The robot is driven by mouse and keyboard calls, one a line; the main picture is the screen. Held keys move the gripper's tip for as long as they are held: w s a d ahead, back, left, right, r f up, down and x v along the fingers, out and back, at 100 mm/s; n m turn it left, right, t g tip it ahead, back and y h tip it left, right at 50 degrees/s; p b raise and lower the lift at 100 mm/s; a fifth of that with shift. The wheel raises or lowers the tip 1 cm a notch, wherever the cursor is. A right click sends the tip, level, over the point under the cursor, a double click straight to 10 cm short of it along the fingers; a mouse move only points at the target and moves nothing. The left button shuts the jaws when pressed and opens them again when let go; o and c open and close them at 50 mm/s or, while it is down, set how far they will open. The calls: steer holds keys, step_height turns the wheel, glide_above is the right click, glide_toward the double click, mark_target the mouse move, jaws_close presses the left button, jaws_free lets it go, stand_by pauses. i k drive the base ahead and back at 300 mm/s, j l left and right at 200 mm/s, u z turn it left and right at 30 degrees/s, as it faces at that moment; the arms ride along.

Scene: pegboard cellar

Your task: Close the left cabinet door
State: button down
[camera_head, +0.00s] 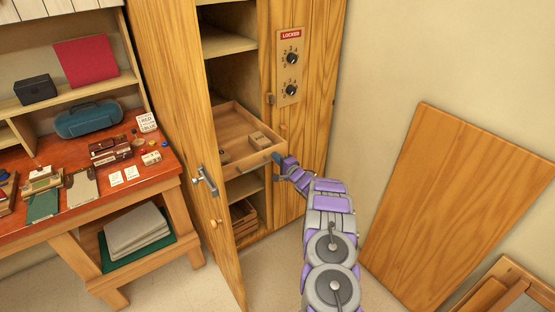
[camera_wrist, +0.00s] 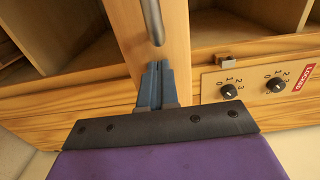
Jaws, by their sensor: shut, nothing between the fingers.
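The left cabinet door (camera_head: 185,120) is tall, light wood, and stands swung open toward me. It has a metal lever handle (camera_head: 205,181) and a round wooden knob. The wooden drawer (camera_head: 236,143) inside the cabinet is pulled out, with a small brown block in it. My gripper (camera_head: 277,159) is at the right front corner of the drawer, well to the right of the left door. In the wrist view its blue fingers (camera_wrist: 155,80) are together and empty, pointing at a wooden panel with a grey bar handle (camera_wrist: 152,22). I cannot tell whether they touch the panel.
The right cabinet door (camera_head: 295,130) is shut, with two dials and a red LOCKED label (camera_head: 291,34). A red-topped workbench (camera_head: 95,205) with many small items stands left of the open door. A wooden board (camera_head: 445,200) leans on the right wall. Some floor is clear.

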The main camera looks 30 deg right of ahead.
mark_target(175, 23)
steer(key=i, duration=0.9)
